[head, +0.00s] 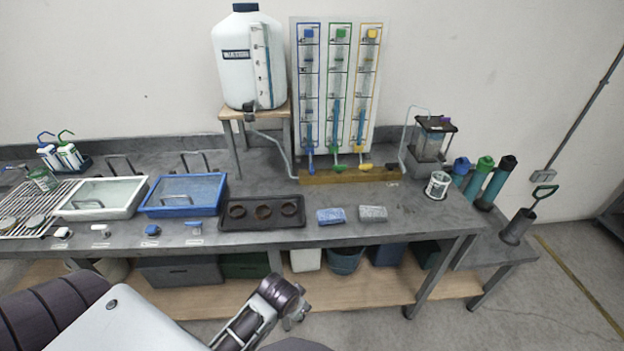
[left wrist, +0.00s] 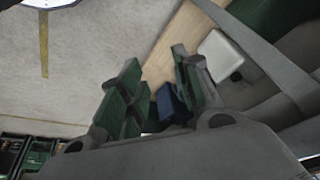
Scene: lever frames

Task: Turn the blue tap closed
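The blue tap (head: 310,160) is at the foot of the blue-framed column on the upright panel at the back of the bench. Its small blue handle appears to point down; its exact angle is too small to tell. The green tap (head: 338,167) and yellow tap (head: 365,166) sit to its right. My left gripper (head: 298,308) is in front of and below the bench edge, far from the taps. In the left wrist view its green-padded fingers (left wrist: 155,75) are spread apart with nothing held. The taps do not show there. My right gripper is not in view.
A large white tank (head: 235,70) on a wooden stand is left of the panel. Bins stand on the lower shelf (head: 345,291).

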